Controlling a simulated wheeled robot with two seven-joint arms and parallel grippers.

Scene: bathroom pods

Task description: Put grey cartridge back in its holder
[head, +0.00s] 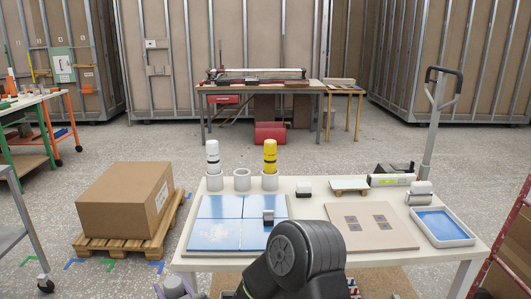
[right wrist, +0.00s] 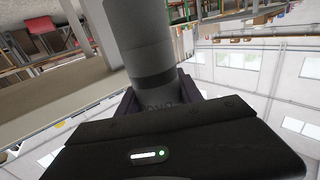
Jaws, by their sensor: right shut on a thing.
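The grey cartridge (right wrist: 138,35) fills the top middle of the right wrist view, with a dark band near my fingers. My right gripper (right wrist: 157,92) is shut on it, a finger on each side. The empty middle holder (head: 242,181) is a short white cup at the table's back left. A white cartridge (head: 212,155) and a yellow cartridge (head: 270,156) stand upright in the cups beside it. My left gripper is not in view.
Blue tiles (head: 216,234) lie in front of the cups, with a small grey block (head: 268,216) on them. A beige board (head: 390,236) and a blue-bottomed tray (head: 464,240) lie to the right. A cardboard box (head: 118,199) sits on a pallet left of the table.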

